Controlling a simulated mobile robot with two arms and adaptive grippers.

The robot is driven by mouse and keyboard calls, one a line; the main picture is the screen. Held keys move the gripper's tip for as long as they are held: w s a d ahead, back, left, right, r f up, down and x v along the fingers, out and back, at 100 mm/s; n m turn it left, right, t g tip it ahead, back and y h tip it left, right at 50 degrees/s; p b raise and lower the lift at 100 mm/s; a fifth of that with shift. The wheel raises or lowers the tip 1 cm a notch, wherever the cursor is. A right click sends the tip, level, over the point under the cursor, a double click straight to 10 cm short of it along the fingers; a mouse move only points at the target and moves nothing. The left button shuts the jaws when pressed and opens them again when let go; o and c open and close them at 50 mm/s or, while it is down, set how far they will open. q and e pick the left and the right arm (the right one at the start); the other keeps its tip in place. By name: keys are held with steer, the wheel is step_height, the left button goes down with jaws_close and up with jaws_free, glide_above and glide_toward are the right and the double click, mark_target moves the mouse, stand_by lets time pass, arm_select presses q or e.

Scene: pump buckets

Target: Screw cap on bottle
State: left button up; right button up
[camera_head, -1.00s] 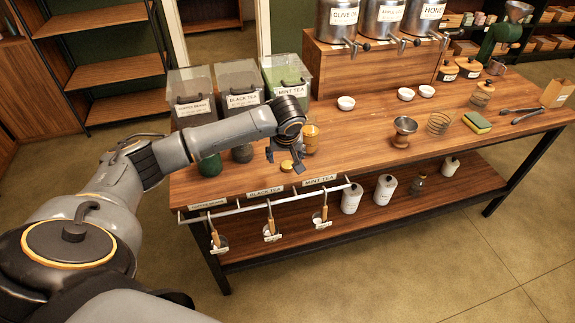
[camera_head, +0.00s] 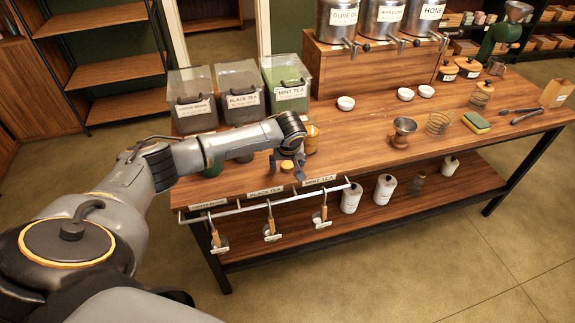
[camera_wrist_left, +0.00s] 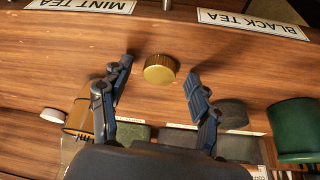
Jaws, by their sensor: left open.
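A round gold cap (camera_wrist_left: 160,69) lies on the wooden table top near its front edge. It also shows in the head view (camera_head: 287,167). My left gripper (camera_head: 287,171) is open above the table, pointing down. In the left wrist view its two fingertips stand on either side of the cap, apart from it. An amber jar (camera_head: 312,140), the likely bottle, stands just right of my left gripper in the head view, partly behind it. It shows in the left wrist view (camera_wrist_left: 80,116) behind one finger. My right gripper is in neither view.
Labelled bins (camera_head: 239,105) stand behind my arm. Dark green jars (camera_wrist_left: 297,125) stand near the gripper, partly hidden. Scoops (camera_head: 270,225) hang from the front rail. The table between bowl and cup is clear.

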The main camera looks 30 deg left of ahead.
arm_select(q)
steer(key=c, duration=0.8)
steer(key=shift+o, duration=0.2)
steer(key=shift+r, duration=0.15)
steer(key=shift+r, duration=0.65)
steer(key=s+d+r, duration=0.2)
steer(key=s+r, duration=0.3)
steer(key=s, duration=0.1)
steer(key=s+d+r+b, duration=0.1)
steer(key=s+d+r, duration=0.1)
steer(key=s+r, duration=0.4)
steer(key=shift+s+d+r, duration=0.25)
steer(key=shift+s+d, duration=0.05)
steer(key=shift+s, duration=0.3)
